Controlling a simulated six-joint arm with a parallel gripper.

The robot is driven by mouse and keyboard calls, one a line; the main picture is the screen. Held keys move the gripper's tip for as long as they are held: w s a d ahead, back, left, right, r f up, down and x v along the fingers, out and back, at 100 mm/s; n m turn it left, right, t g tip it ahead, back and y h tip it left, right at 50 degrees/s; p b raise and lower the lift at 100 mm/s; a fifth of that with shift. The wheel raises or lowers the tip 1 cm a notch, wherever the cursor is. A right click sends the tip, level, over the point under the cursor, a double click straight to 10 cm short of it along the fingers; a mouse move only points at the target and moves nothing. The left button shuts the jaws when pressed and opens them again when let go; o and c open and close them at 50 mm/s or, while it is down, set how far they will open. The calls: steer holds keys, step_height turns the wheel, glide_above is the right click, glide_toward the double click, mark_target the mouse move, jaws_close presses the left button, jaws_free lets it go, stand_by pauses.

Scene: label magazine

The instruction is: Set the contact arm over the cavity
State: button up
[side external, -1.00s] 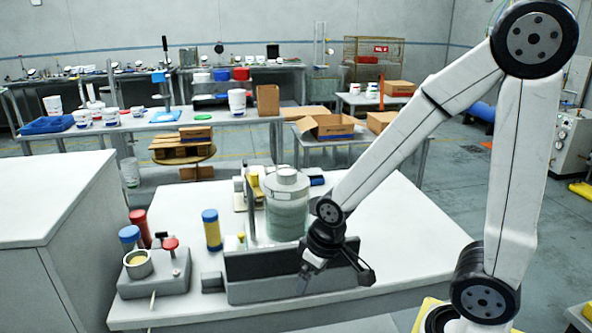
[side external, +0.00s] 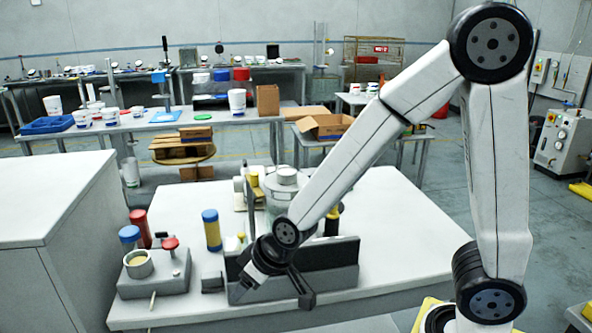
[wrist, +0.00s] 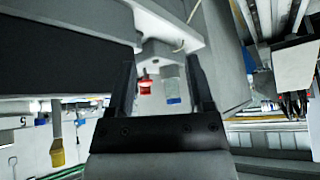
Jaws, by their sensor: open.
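A grey fixture (side external: 155,278) stands at the left front of the white table. It carries a round cup (side external: 138,264) with a yellowish inside and a red-topped knob (side external: 170,245) on a post. I cannot tell for sure which part is the contact arm or the cavity. My gripper (side external: 270,292) is open and empty, tilted down in front of the long dark-walled magazine (side external: 325,268), right of the fixture. The wrist view shows both fingers (wrist: 161,62) apart, with a red part (wrist: 145,86) and a blue-ended part (wrist: 172,98) beyond, seen between them.
A black-and-yellow cylinder (side external: 332,221) and a pale tank (side external: 286,178) stand behind the magazine. The table's right side (side external: 400,235) is clear.

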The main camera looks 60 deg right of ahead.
steer(key=w+a+r+t, duration=0.2)
steer(key=w+a+t, duration=0.1)
steer(key=w, duration=0.2)
step_height(320, 180, up, 15)
steer(key=m+t+h, duration=0.5)
steer(key=t+h, duration=0.2)
steer(key=t, duration=0.1)
glide_above(257, 178)
steer(key=s, duration=0.2)
steer(key=shift+a, duration=0.25)
steer(key=shift+f, duration=3.3)
steer(key=shift+w+f, duration=0.15)
steer(key=shift+f, duration=0.15)
steer(key=shift+x, duration=2.35)
steer(key=shift+r, duration=0.1)
